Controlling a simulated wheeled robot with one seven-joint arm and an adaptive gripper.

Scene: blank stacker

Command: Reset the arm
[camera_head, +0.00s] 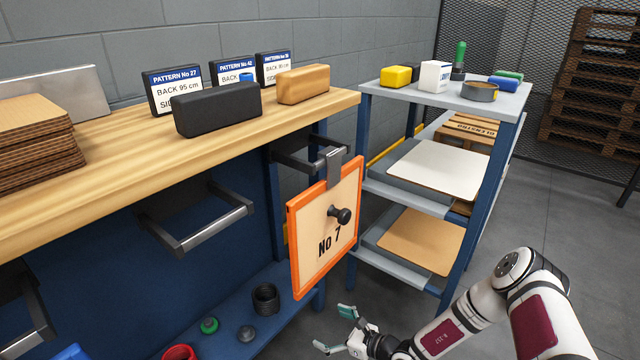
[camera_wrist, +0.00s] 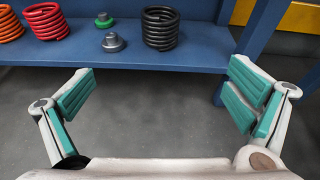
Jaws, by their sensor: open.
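My gripper (camera_head: 335,328) is low at the bottom of the head view, below the orange-edged board marked No 7. In the wrist view my gripper (camera_wrist: 160,100) shows two green-padded fingers spread wide apart. Only grey floor lies between them, so it is open and empty. My white arm (camera_head: 455,325) reaches in from the lower right, bent at the elbow. The board No 7 (camera_head: 312,262) hangs by a metal hook from a bar on the bench's end, with a black knob on its face. My gripper is apart from it.
A shelved cart (camera_head: 375,185) with flat boards stands right of the bench (camera_head: 110,165). Floor (camera_head: 585,250) at right is clear.

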